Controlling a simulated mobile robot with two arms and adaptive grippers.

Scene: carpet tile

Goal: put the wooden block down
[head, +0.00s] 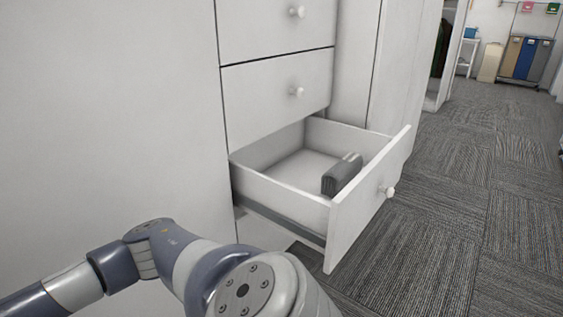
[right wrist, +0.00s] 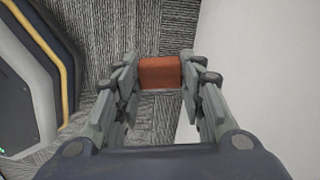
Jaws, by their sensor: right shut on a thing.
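The wooden block (right wrist: 160,72) is reddish brown and shows in the right wrist view, between the fingertips of my right gripper (right wrist: 160,76). The gripper is shut on it, with a finger against each side. Carpet shows behind and below the block, and a white surface is to its right. The head view shows neither the block nor the right gripper. An arm of mine comes in at the lower left of the head view, but its gripper is out of sight.
A white drawer (head: 280,192) stands pulled out of a white cabinet (head: 275,95). A dark grey object (head: 342,174) lies inside it, and the rest of its floor looks bare. Carpet (head: 440,220) is open to the right. Bins (head: 525,60) stand far back.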

